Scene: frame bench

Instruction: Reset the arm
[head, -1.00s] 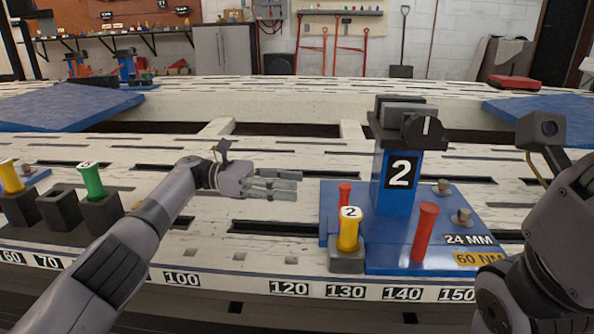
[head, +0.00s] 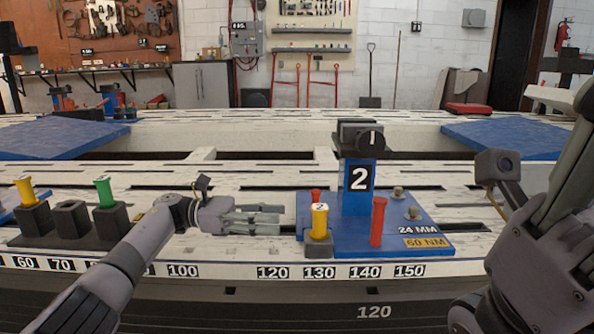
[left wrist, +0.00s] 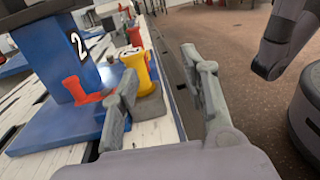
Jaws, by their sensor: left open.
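My left gripper (head: 262,218) is open and empty above the white slatted bench (head: 190,252), left of the blue fixture. In the left wrist view its two fingers (left wrist: 165,95) stand apart with nothing between them. My right arm shows at the right edge of the head view; I cannot make out its fingertips or jaw state.
A blue fixture marked 2 (head: 359,190) stands on a blue plate (head: 345,246) right of my left gripper. A yellow spool-shaped piece (head: 319,222) stands in a dark holder at its front left. A red post (head: 378,222) is on the plate. Dark blocks (head: 68,220) hold yellow and green pieces at left.

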